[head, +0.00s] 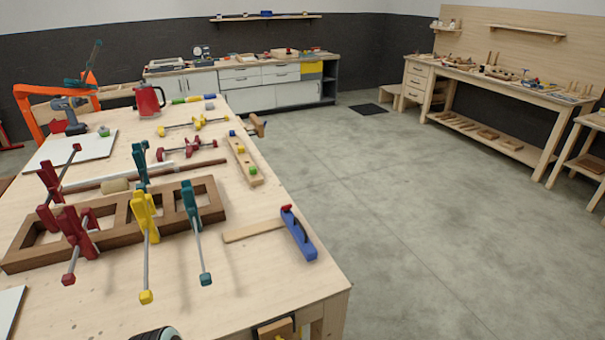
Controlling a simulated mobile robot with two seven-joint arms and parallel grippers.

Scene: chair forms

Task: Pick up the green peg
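A small green peg (253,170) sits at the near end of a narrow light-wood board (242,158). The board lies on the large workbench (270,290), close to its right edge. A blue peg (232,133) is at the far end of the same board, and smaller yellow and red spots show between them. Neither of my grippers can be made out. A dark rounded part shows at the bottom edge, and I cannot tell what it is.
A brown wooden frame (118,240) with red, yellow and teal clamps lies left of the peg board. A blue-bodied tool (298,234) with a wooden strip lies nearer, at the right edge. The floor (420,220) to the right is open.

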